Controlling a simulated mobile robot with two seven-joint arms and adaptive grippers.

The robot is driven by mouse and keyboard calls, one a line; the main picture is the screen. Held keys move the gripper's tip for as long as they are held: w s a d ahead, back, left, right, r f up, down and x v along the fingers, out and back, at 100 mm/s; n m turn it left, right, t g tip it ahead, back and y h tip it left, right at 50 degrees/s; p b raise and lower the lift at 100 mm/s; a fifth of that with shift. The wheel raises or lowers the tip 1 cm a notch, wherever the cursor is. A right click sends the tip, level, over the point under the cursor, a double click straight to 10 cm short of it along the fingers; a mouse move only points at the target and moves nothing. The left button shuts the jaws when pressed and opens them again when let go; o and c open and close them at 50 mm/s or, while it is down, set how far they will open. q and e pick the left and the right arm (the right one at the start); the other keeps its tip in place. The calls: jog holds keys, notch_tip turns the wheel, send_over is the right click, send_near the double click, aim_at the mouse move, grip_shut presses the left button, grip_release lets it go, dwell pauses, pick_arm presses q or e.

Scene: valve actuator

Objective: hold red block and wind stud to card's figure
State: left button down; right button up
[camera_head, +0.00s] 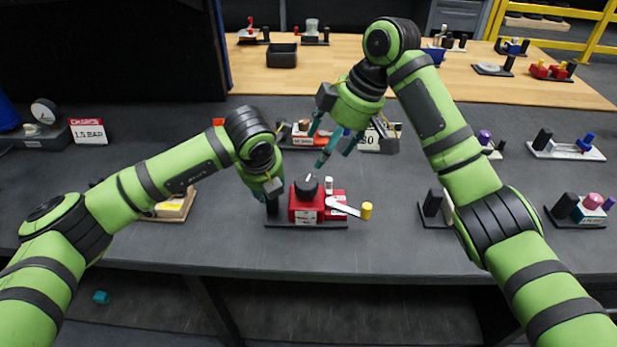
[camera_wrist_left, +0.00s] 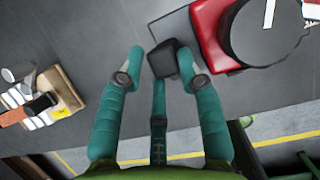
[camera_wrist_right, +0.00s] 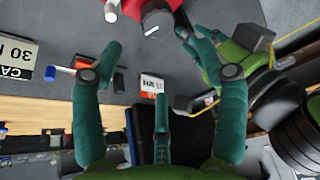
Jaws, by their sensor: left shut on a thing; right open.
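The red block (camera_head: 303,213) stands on a dark base plate (camera_head: 305,226) in the middle of the bench. A black round knob (camera_head: 306,187) with a white line sits on top; I cannot tell if it is the stud. My left gripper (camera_head: 272,193) is shut on the black post (camera_wrist_left: 168,58) at the plate's left end, beside the red block. My right gripper (camera_head: 332,145) is open and empty, above and behind the block. The knob (camera_wrist_right: 157,24) lies beyond its spread fingers in the right wrist view. A white card (camera_head: 371,140) reading 30 stands behind, partly hidden by my right gripper.
A pale lever with a yellow end (camera_head: 366,210) sticks out to the right of the block. A card reading 1.5 BAR (camera_head: 88,132) stands at far left. Other fixtures, such as the teal block one (camera_head: 586,213), stand right. The bench front is clear.

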aim_at(306, 182)
jog(key=x, duration=1.1)
jog(key=c, duration=1.1)
